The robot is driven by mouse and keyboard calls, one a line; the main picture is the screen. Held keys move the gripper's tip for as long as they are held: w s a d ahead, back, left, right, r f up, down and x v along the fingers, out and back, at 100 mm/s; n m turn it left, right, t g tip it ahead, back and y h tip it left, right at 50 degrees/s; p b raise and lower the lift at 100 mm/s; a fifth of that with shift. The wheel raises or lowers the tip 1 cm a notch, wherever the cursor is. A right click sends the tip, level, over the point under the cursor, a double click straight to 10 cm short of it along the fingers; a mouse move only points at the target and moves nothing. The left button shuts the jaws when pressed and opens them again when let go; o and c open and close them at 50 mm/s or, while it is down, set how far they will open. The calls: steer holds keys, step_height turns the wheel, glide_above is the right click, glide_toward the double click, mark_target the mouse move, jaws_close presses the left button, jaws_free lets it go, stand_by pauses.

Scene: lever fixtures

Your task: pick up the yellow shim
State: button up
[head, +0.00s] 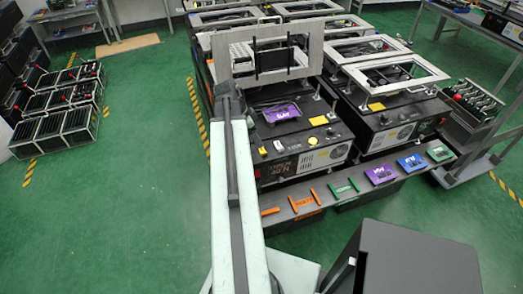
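Two small flat yellow pieces show in the head view. One yellow piece (318,121) lies on the black top of the left front fixture, right of a purple part. Another yellow piece (376,106) lies on the right front fixture, below its frame lid. Which one is the shim I cannot tell. My pale arm runs up the picture, and its dark far end (226,88) overlaps the left edge of the left fixture's upright grey frame, left of and above the yellow pieces. I cannot make out my gripper's fingers or anything held.
A purple part (282,113) lies on the left fixture (305,160). The front ledge carries orange, green, purple and blue parts. The right fixture (400,130) has a raised frame lid (397,72). A trolley (475,150) stands at right. Green floor (145,170) at left is clear.

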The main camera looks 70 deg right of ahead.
mark_target(265, 150)
steer(key=b+x, duration=0.7)
steer(key=x, duration=0.1)
steer(key=shift+f+b, duration=0.1)
steer(key=shift+b, duration=0.2)
steer(key=shift+r, duration=0.2)
steer(key=c, duration=1.1)
